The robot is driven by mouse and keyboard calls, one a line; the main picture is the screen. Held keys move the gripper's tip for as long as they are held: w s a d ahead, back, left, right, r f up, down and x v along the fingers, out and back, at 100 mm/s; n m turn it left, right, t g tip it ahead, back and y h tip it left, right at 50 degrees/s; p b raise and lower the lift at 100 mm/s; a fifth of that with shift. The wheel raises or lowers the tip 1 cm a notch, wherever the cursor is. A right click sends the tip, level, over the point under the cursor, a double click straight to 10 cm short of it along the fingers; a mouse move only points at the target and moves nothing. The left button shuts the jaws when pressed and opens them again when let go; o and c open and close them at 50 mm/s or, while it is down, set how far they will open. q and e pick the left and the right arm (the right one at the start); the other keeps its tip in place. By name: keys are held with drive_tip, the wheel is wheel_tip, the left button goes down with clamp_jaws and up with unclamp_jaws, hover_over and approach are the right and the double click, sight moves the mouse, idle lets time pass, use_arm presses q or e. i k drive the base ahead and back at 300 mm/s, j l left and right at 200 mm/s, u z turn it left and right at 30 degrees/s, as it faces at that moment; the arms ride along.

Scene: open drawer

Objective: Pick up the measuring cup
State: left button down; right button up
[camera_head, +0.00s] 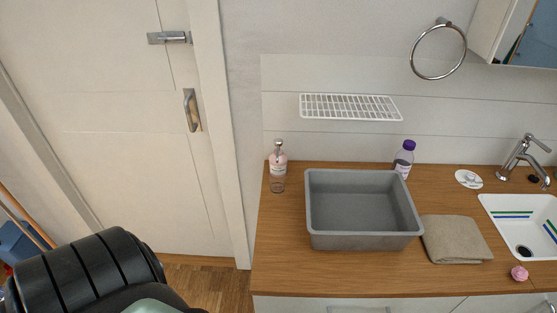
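I cannot make out a measuring cup in the head view. An open grey rectangular bin (364,242) stands on the wooden counter (290,272), and its visible inside looks empty. Neither of my grippers is in view. A dark ribbed rounded shape, which looks like part of my own arm, fills the lower left corner.
A clear pink-labelled bottle (278,168) stands left of the bin, a purple-capped bottle (404,160) behind it. A folded beige towel (455,238), pink item (519,273), white sink (510,212) and faucet (518,155) are right. A closed door (120,100) is left.

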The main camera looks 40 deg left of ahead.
sight(278, 176)
drive_tip(key=u, duration=1.35)
drive_tip(key=k+l+z, duration=0.2)
drive_tip(key=l, duration=0.3)
drive_tip(key=i, duration=0.1)
